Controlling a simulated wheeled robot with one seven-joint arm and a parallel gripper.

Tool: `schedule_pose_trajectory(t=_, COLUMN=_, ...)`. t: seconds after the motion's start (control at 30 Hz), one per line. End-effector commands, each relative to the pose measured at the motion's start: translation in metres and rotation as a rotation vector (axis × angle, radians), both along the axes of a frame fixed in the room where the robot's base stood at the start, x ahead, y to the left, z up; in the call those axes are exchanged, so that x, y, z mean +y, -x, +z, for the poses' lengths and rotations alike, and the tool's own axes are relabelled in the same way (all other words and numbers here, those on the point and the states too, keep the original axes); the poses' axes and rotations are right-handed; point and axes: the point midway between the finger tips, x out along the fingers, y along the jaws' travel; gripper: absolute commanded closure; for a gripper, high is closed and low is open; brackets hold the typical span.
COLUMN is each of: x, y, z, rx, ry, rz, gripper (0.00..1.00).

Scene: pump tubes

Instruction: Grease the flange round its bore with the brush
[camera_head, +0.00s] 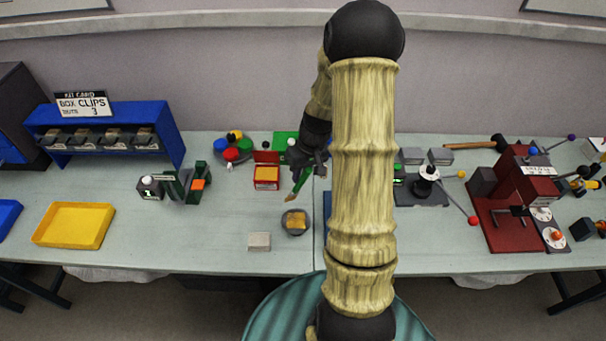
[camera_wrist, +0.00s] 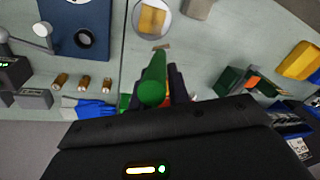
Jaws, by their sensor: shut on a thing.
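My gripper (camera_head: 307,160) is shut on the brush (camera_wrist: 154,82), which has a green handle. The brush points down, and its tan bristle tip (camera_head: 291,197) is above the table, just behind a round grey dish (camera_head: 295,229) with a yellow-tan patch in it. The dish also shows at the top of the wrist view (camera_wrist: 136,20); the bristles look apart from it. A blue plate (camera_wrist: 62,14) with a dark ring round a hole lies to the left in the wrist view and looks like the flange. In the head view my arm hides most of it.
A red box with yellow contents (camera_head: 267,183) stands behind the dish. A pale block (camera_head: 259,241) lies at the front. A green-and-orange fixture (camera_head: 184,185) and yellow tray (camera_head: 75,225) are to the left. A red machine (camera_head: 515,200) with levers stands right.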

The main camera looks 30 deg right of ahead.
Motion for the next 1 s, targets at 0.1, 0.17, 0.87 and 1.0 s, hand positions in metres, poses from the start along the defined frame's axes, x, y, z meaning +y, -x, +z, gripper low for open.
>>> schedule_pose_trajectory(t=0.1, x=0.000, y=0.000, z=0.014, rx=0.000, ry=0.000, rz=0.000, gripper=1.00)
schedule_pose_trajectory(t=0.17, x=0.000, y=0.000, z=0.017, rx=0.001, ry=0.000, rz=0.000, gripper=1.00)
schedule_pose_trajectory(t=0.87, x=0.001, y=0.000, z=0.019, rx=0.001, ry=0.000, rz=0.001, gripper=1.00)
schedule_pose_trajectory(t=1.0, x=0.000, y=0.000, z=0.019, rx=0.001, ry=0.000, rz=0.001, gripper=1.00)
